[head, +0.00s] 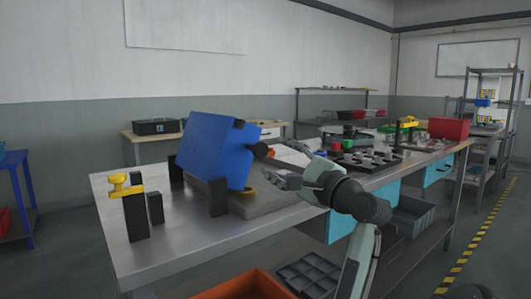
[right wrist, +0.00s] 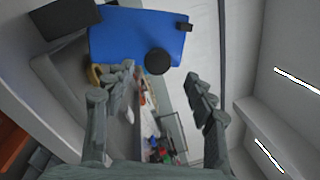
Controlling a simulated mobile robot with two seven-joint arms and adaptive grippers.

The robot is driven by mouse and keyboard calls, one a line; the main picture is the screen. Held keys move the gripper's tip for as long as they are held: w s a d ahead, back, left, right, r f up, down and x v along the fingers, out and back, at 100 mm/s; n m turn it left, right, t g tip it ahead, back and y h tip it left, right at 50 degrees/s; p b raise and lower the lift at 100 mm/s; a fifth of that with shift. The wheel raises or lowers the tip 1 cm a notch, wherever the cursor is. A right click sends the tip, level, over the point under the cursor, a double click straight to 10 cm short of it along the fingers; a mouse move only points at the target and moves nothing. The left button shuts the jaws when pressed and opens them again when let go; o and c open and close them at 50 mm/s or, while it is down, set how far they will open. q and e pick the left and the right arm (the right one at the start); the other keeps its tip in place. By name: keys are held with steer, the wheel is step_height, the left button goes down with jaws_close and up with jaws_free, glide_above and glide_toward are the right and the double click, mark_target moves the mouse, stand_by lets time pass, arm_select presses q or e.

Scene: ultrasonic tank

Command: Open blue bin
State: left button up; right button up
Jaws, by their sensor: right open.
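The blue bin (head: 212,150) shows on the left half of the metal table as a large blue boxy body, tilted, between black posts. A round black knob (head: 260,149) sticks out from its right side. My right gripper (head: 288,170) is just right of the knob, open, with nothing between its fingers. In the right wrist view the blue face (right wrist: 130,38) lies ahead, with the knob (right wrist: 157,61) roughly in line with the gap between my fingers (right wrist: 160,84). I cannot tell whether a finger touches the knob. The bin's inside is hidden. My left gripper is not in view.
The metal table (head: 150,245) has bare room at its front left. A yellow-topped black post (head: 135,210) stands there. A dark rack of parts (head: 368,160) and a red box (head: 448,128) are farther right. An orange bin (head: 245,287) is below the front edge.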

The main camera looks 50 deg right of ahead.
steer(key=shift+v, duration=2.15)
